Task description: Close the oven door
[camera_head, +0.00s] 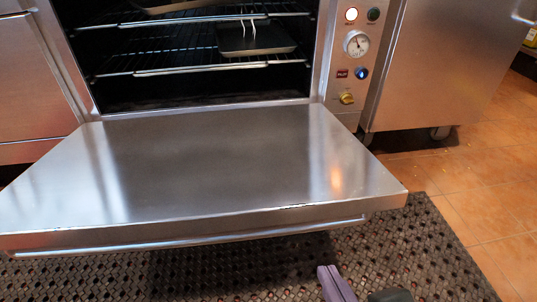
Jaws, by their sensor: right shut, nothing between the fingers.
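The steel oven door (215,165) is folded down and lies about level in front of the oven's open cavity. Its bar handle (190,241) runs along the front edge, just under the lip. The oven's interior (200,95) is dark and open to view. My right gripper (328,270) shows at the bottom edge, right of the middle, as a purple-grey part in front of the door and below its front edge. It is shut and empty, and seems apart from the door and handle. My left gripper is out of view.
Wire racks (200,69) inside the oven carry a dark tray (255,40). A control panel (355,55) with a dial and lights is at the right of the cavity. A perforated dark mat (425,255) covers the floor; tiles (490,190) at the right are clear.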

